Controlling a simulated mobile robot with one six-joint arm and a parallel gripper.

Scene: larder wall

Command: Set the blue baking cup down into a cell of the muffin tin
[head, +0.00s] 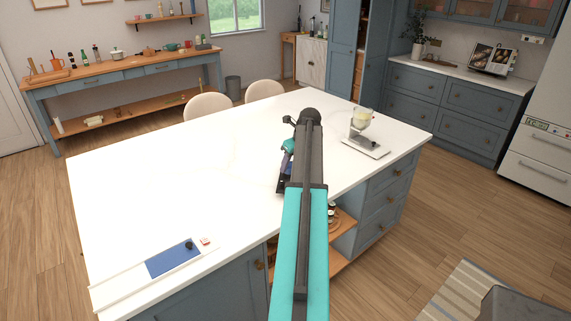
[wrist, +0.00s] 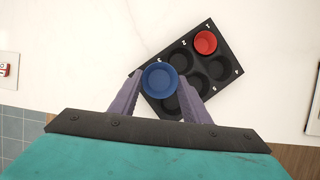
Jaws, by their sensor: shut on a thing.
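The blue baking cup (wrist: 160,80) is between the two fingers of my gripper (wrist: 160,77) in the wrist view, and the fingers are shut on it. The cup appears upright, over the near-left part of the black muffin tin (wrist: 229,82); its height above the tin is hard to tell. A red baking cup (wrist: 205,42) sits in the far cell marked 1. Several other cells look empty, and the held cup hides part of the near-left end. In the head view my arm covers most of the tin and the blue cup.
The white countertop (head: 180,180) is broad and mostly clear. A blue pad (head: 172,258) with a dark knob and a small red-and-white item (head: 205,241) lie at the front left.

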